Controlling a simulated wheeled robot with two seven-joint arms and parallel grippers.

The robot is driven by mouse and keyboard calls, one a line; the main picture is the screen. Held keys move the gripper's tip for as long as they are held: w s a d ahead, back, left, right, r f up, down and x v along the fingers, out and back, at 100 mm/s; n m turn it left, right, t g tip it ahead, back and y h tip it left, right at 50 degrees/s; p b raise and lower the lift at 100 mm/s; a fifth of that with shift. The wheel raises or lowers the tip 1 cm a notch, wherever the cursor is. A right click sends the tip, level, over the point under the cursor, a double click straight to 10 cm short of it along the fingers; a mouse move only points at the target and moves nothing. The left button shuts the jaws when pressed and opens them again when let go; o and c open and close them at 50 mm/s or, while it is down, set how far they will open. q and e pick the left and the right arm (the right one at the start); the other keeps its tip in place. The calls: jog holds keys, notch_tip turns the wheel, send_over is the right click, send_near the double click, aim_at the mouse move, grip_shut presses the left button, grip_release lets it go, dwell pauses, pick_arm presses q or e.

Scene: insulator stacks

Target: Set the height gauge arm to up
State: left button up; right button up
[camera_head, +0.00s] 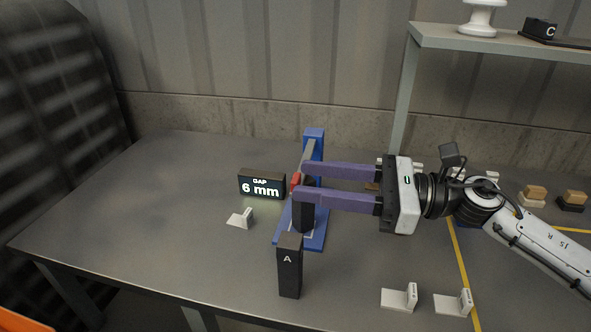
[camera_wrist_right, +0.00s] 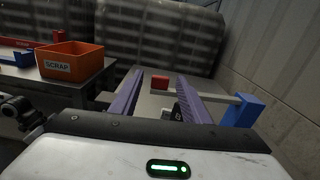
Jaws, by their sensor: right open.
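The height gauge has a blue column (camera_head: 316,141) on a blue base (camera_head: 317,239). Its grey arm (camera_head: 308,152) reaches from the column towards the front and ends in a red tip (camera_head: 296,181). My right gripper (camera_head: 298,182) comes in from the right, open, its purple fingers around the red-tip end. In the wrist view the red tip (camera_wrist_right: 160,82) shows between the fingertips, and the blue column (camera_wrist_right: 243,110) stands to the right. I cannot tell whether a finger touches the arm. A dark block (camera_head: 303,216) stands on the base, partly hidden by the lower finger. My left gripper is not in view.
A display (camera_head: 262,187) reads "GAP 6 mm". Dark block A (camera_head: 289,268) stands in front of the base. White holders (camera_head: 241,218) stand on the table, with more at front right (camera_head: 401,298). A shelf (camera_head: 480,39) rises at the back right. The table's left side is clear.

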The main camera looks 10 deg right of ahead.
aim_at(300, 179)
jog(key=shift+x, duration=1.8)
grip_shut()
